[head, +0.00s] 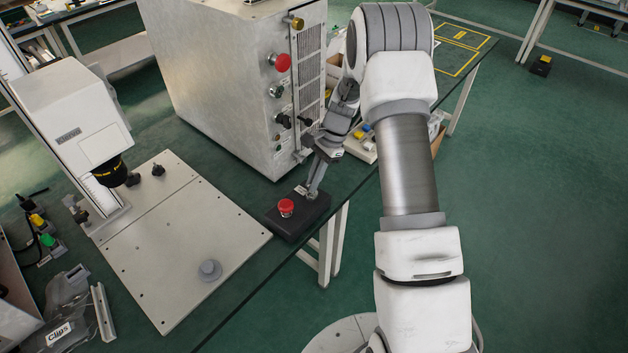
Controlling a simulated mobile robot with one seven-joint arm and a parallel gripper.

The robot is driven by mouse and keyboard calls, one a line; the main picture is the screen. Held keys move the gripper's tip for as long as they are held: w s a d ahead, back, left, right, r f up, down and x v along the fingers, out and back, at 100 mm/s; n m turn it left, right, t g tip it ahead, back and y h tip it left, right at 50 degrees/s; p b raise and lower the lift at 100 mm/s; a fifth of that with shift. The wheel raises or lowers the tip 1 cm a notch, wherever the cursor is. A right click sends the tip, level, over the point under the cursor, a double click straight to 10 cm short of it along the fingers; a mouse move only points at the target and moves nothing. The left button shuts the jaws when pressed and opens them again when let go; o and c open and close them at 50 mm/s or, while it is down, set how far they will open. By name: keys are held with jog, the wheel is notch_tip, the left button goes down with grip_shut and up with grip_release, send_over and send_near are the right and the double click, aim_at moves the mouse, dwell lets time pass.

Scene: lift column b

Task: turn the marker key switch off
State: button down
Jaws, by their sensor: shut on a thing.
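A dark control box (284,224) with a red mushroom button (286,207) sits near the table's edge in the head view. My gripper (311,195) reaches down from the upper right to the box's right half, behind the red button. Its fingers are together on a small key switch (311,198), which they mostly hide. A small pale label lies just left of the fingertips. I cannot tell which way the key is turned.
A grey cabinet (215,85) with a red button and several knobs stands close behind the gripper. A marking machine (75,115) with a pale base plate (190,250) is at left. Small parts lie right of the cabinet. Green floor is open at right.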

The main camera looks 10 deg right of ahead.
jog(key=shift+w+n+g, duration=0.1)
jog(key=shift+n+g, duration=0.4)
jog(key=shift+n, duration=0.8)
jog(key=c, duration=1)
grip_release()
jog(key=v, duration=1.7)
jog(key=shift+a+r, duration=0.25)
jog(key=shift+r, duration=0.05)
jog(key=shift+w+r, duration=0.1)
